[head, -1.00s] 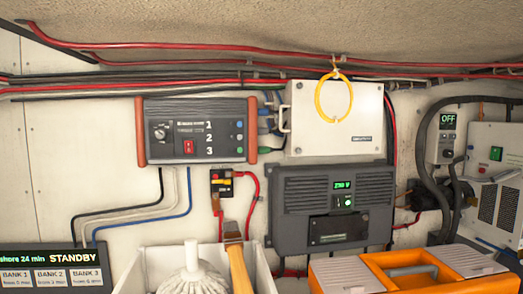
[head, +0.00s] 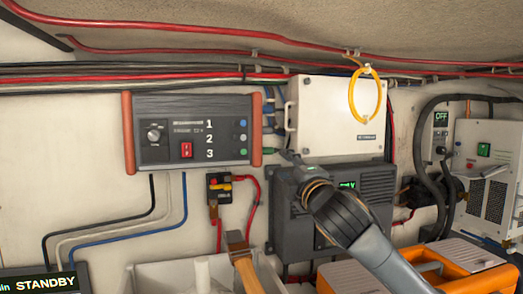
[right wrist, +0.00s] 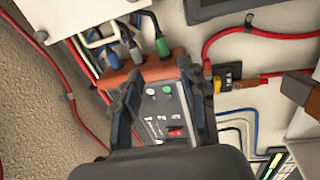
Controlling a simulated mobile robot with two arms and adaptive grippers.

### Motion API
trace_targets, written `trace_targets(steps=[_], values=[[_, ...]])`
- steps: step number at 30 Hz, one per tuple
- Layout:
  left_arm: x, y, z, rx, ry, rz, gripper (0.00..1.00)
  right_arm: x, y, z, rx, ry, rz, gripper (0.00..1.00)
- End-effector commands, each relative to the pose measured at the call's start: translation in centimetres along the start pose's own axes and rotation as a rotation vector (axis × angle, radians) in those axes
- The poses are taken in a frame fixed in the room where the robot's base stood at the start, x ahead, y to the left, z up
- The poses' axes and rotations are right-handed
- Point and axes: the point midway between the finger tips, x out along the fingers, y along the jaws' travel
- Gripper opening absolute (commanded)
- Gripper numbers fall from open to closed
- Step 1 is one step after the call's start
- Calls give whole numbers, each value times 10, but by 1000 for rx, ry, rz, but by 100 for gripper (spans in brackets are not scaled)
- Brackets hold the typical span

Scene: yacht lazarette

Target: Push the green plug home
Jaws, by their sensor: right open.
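The green plug (right wrist: 162,46) is at the orange end cheek of the charger box in the right wrist view, beside two blue-grey plugs (right wrist: 111,50). A gap at its base cannot be made out clearly. In the head view the green plug (head: 268,151) is small, at the box's right side in line with number 3. The charger box (head: 190,158) is dark grey with orange ends. My right gripper (head: 288,158) is open, just right of the green plug. In the right wrist view its fingers (right wrist: 158,80) spread over the box face, empty. My left gripper is out of view.
A white cabinet (head: 330,128) hangs close above my right gripper, with a yellow ring (head: 352,102) before it. A dark grey unit (head: 380,190) is behind my arm. A breaker with red cables (head: 219,186) sits below the box. An orange toolbox (head: 440,262) stands lower right.

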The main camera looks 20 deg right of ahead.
Motion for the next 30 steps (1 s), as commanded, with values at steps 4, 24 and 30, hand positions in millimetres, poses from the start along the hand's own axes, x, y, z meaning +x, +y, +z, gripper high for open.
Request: trace_targets(steps=[4, 24, 30], values=[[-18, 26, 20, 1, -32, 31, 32, 25, 3, -1, 4, 1, -5, 42], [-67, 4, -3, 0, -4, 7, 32, 127, 0, -2, 4, 2, -3, 42], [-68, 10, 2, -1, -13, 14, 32, 130, -2, -2, 4, 2, -2, 42]])
